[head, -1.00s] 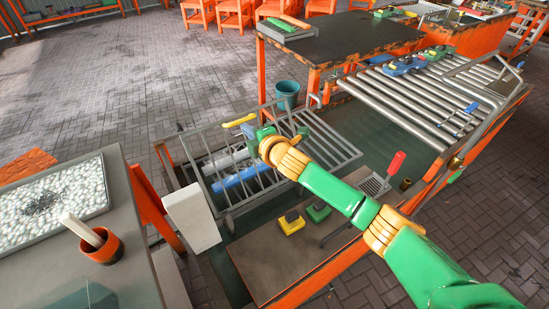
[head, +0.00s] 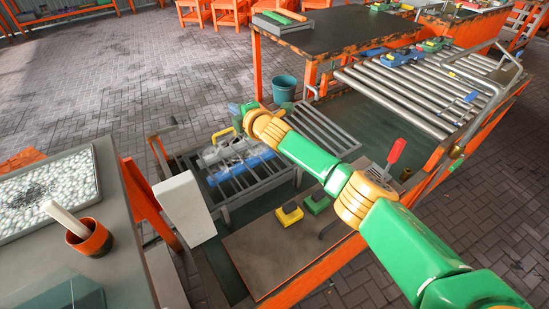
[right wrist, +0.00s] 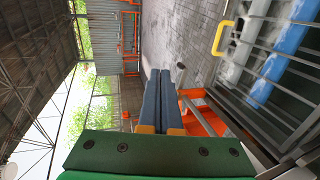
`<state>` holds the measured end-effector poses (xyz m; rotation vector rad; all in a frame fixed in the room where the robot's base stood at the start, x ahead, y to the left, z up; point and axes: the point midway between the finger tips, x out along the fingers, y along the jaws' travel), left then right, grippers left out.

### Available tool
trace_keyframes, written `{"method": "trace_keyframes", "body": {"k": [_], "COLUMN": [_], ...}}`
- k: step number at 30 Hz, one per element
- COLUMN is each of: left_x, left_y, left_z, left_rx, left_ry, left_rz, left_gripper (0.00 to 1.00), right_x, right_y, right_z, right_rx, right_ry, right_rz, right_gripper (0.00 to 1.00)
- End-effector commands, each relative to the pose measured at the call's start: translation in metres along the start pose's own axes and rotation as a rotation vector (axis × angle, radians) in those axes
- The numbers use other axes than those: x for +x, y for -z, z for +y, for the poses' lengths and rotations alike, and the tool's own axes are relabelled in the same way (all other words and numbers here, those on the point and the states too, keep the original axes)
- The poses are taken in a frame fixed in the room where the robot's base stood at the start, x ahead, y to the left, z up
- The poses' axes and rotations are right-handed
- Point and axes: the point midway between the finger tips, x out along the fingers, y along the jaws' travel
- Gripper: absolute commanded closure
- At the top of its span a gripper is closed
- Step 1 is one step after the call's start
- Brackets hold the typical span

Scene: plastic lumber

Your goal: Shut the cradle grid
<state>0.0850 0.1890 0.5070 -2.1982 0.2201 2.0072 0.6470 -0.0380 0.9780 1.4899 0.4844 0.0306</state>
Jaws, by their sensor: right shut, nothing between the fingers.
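Grid bars (right wrist: 285,125) also show at the right of the right wrist view. My right gripper (right wrist: 163,76) is shut and empty, beyond the grid's far side. My left gripper is out of view.
A white block (head: 187,207) stands left of the cradle. A brown board (head: 265,250) with yellow and green blocks is in front. A roller table (head: 420,95) is at right, a teal bucket (head: 284,89) behind. Open paving lies at the back left.

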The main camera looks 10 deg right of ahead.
Motion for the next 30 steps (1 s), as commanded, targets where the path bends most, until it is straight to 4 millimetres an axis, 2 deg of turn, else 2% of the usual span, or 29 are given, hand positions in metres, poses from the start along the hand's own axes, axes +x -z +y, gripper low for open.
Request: {"method": "trace_keyframes", "body": {"k": [5, 10, 21, 30], "left_x": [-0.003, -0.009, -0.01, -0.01], "left_y": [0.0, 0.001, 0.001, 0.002], "left_z": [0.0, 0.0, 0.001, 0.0], "left_rx": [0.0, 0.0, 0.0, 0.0], "left_ry": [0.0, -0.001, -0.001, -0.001], "left_rz": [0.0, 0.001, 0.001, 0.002], "left_gripper": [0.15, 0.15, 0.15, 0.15], "right_x": [-0.005, -0.024, -0.066, -0.071], "right_y": [0.0, 0.0, -0.001, 0.0], "right_z": [0.0, 0.001, -0.001, 0.0], "right_rx": [0.0, 0.0, 0.0, 0.0], "right_ry": [0.002, 0.0, 0.0, 0.0], "right_rz": [0.002, 0.002, 0.0, 0.0], "right_gripper": [1.0, 1.0, 1.0, 1.0]}}
